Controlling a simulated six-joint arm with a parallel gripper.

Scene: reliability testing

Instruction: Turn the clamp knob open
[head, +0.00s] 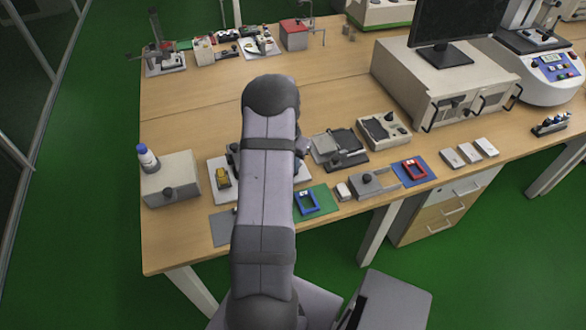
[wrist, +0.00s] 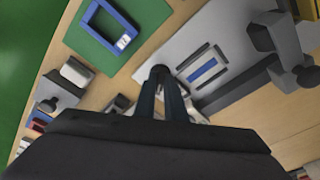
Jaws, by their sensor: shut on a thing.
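In the wrist view, my gripper (wrist: 160,82) has its two dark fingers close together around a small dark knob (wrist: 159,70), which I take to be the clamp knob. Only the top of the knob shows between the fingertips. It is at the edge of a grey fixture plate (wrist: 222,38). A blue-and-white part (wrist: 203,71) lies on the plate beside a long dark bar (wrist: 235,91). The knob's turn angle cannot be told. In the head view, my arm hides the gripper and the knob. Part of the fixture plate (head: 214,184) shows left of the arm.
A green mat (head: 322,196) with a blue frame (head: 306,203) lies right of my arm. A grey block with a knob (head: 375,185) and a red frame on a blue mat (head: 414,169) are farther right. A box (head: 172,178) with a bottle (head: 147,158) stands left.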

